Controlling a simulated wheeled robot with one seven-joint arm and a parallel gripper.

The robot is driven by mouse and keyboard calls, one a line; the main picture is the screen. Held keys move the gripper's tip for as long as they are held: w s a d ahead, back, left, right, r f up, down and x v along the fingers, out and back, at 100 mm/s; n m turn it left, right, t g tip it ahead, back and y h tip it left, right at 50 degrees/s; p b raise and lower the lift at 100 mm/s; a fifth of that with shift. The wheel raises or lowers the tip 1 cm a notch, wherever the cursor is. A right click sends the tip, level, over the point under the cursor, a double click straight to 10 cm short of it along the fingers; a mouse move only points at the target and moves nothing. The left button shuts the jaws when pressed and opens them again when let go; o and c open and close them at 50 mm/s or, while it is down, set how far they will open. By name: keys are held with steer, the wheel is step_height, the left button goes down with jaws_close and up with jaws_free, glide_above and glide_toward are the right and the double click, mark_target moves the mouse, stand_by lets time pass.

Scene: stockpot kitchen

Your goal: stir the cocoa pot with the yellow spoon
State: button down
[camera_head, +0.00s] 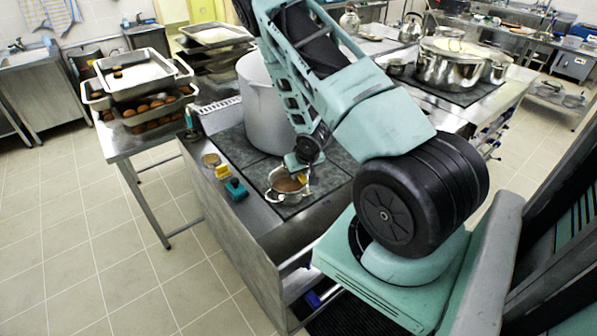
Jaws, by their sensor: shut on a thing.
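The cocoa pot (280,196) is a small metal pot with brown cocoa in it. It stands on the dark cooktop in front of a tall stockpot. My gripper (299,167) is above the pot's far right side, pointing down. It is shut on the yellow spoon (304,178), of which a small yellow part shows at the fingertips. The spoon's lower end is hidden or too small to make out, so I cannot tell how deep it reaches into the cocoa.
The tall grey stockpot (264,110) stands close behind the cocoa pot. A teal block (237,188) and a small yellow item (222,171) sit on the counter's left edge. Stacked trays with brown baked goods (155,113) fill the left table. Steel pots (450,66) stand at back right.

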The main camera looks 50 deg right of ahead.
mark_target(299, 176)
step_height(299, 176, down, 3)
steer(key=shift+b, duration=1.05)
steer(key=shift+w+a+f, duration=0.1)
steer(key=shift+a, duration=0.05)
steer(key=a+f+n+g+h+b, duration=0.1)
steer(key=n+h+b, duration=0.1)
steer(key=h+b, duration=0.4)
steer(key=w+a+f+n+g+h+b, duration=0.1)
steer(key=a+n+h+b, duration=0.1)
steer(key=h+b, duration=0.5)
steer(key=w+a+n+g+h+b, duration=0.1)
steer(key=n+g+h+b, duration=0.1)
steer(key=h+b, duration=0.5)
steer(key=shift+a+f+b, duration=0.2)
steer(key=shift+f+b, duration=0.2)
steer(key=shift+b, duration=2.3)
steer(key=shift+r, duration=0.1)
